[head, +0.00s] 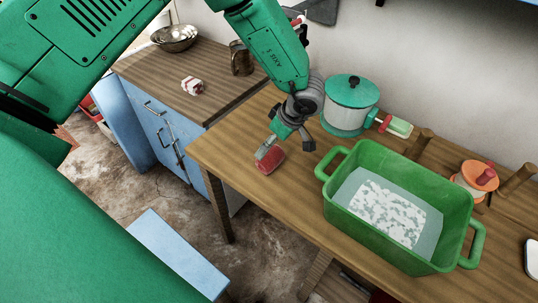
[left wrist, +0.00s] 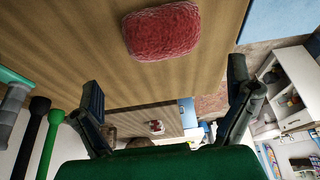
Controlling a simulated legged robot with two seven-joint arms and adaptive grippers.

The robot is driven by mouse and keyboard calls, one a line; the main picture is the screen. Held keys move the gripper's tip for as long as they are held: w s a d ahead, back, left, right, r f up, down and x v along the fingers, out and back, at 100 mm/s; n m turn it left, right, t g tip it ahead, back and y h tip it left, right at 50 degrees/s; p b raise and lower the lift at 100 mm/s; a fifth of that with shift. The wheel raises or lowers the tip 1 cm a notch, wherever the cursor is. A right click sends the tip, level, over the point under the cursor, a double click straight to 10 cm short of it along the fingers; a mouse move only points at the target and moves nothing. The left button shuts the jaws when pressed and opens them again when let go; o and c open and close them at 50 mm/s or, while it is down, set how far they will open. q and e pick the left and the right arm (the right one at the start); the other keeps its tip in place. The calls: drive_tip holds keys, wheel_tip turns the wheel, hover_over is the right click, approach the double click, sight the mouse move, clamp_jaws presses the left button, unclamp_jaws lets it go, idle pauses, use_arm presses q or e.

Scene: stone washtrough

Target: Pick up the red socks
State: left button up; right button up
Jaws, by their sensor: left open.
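The red socks (head: 270,161) are a rolled, knitted bundle on the wooden table near its left front edge. In the left wrist view the red socks (left wrist: 162,31) lie at the top centre, beyond the fingertips. My left gripper (head: 284,150) is open just above and beside the bundle in the head view, with one finger overlapping it there. In the left wrist view my left gripper (left wrist: 165,76) has its two fingers spread wide with nothing between them. Whether a finger touches the socks I cannot tell. My right gripper is not in view.
A green tub (head: 337,206) with water and foam stands right of the socks. A green-lidded pot (head: 350,101) stands behind the gripper. An orange-topped container (head: 474,181) stands at the right. A red-and-white bundle (head: 192,87) lies on the blue cabinet's top (head: 160,75).

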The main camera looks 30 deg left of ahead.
sight(272, 152)
use_arm(q)
drive_tip(key=shift+w+a+f, duration=0.1)
drive_tip(key=shift+f, duration=0.45)
drive_tip(key=shift+w+a+f, duration=0.1)
drive_tip(key=shift+f, duration=0.45)
drive_tip(key=shift+d+f, duration=0.2)
drive_tip(key=shift+f, duration=0.25)
drive_tip(key=x, duration=0.4)
drive_tip(key=shift+s+a+f+p, duration=0.1)
drive_tip(key=shift+s+a+p, duration=0.05)
drive_tip(key=shift+s+p, duration=0.25)
drive_tip(key=shift+a+f, duration=0.25)
drive_tip(key=shift+a, duration=0.15)
drive_tip(key=shift+d+r, duration=0.1)
drive_tip(key=shift+d, duration=0.1)
drive_tip(key=c, duration=1.1)
drive_tip(key=shift+d+r, duration=0.1)
drive_tip(key=shift+d, duration=0.2)
